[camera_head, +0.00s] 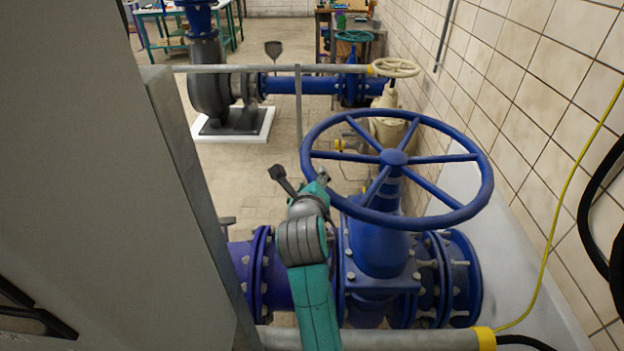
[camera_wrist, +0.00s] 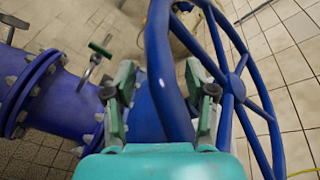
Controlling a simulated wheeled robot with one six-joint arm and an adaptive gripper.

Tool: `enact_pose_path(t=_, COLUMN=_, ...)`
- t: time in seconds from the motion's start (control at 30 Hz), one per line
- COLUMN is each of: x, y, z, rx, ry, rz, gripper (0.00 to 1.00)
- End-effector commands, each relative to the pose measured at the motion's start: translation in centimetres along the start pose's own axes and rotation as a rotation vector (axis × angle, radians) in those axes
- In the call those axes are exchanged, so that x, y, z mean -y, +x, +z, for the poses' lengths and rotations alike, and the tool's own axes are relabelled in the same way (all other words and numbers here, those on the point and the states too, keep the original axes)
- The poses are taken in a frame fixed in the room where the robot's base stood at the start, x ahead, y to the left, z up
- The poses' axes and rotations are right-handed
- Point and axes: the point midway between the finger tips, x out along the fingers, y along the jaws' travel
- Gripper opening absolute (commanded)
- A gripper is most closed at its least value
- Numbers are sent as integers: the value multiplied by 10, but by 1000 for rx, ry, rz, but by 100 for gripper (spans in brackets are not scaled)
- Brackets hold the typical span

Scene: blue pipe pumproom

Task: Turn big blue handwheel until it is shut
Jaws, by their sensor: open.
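The big blue handwheel (camera_head: 393,157) sits on top of a blue valve body (camera_head: 380,240) in the right half of the head view, with several spokes meeting at a central hub. My gripper (camera_head: 300,178) is at the left side of its rim. In the wrist view, the handwheel (camera_wrist: 236,84) fills the middle and right. The fingers of my gripper (camera_wrist: 160,72) are spread, and the rim passes between them, closer to the right finger. The fingers do not clamp the rim; whether one touches it I cannot tell.
A grey rail (camera_head: 270,69) crosses behind, and a yellow-capped rail (camera_head: 430,340) runs in front. Behind the wheel stands a smaller beige handwheel (camera_head: 396,68). A tiled wall (camera_head: 530,90) with a yellow cable (camera_head: 577,165) is at the right. A flanged blue-violet pipe (camera_wrist: 70,108) lies left.

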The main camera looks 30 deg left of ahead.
Motion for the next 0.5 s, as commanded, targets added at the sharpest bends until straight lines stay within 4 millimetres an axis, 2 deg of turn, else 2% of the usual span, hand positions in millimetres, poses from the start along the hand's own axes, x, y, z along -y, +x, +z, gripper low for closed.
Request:
enact_pose_path(t=0.3, x=-2, y=-64, z=1, rx=3, ry=0, rz=2, gripper=56)
enact_pose_path(t=0.5, x=-2, y=-90, z=1, rx=2, ry=-1, rz=3, gripper=56)
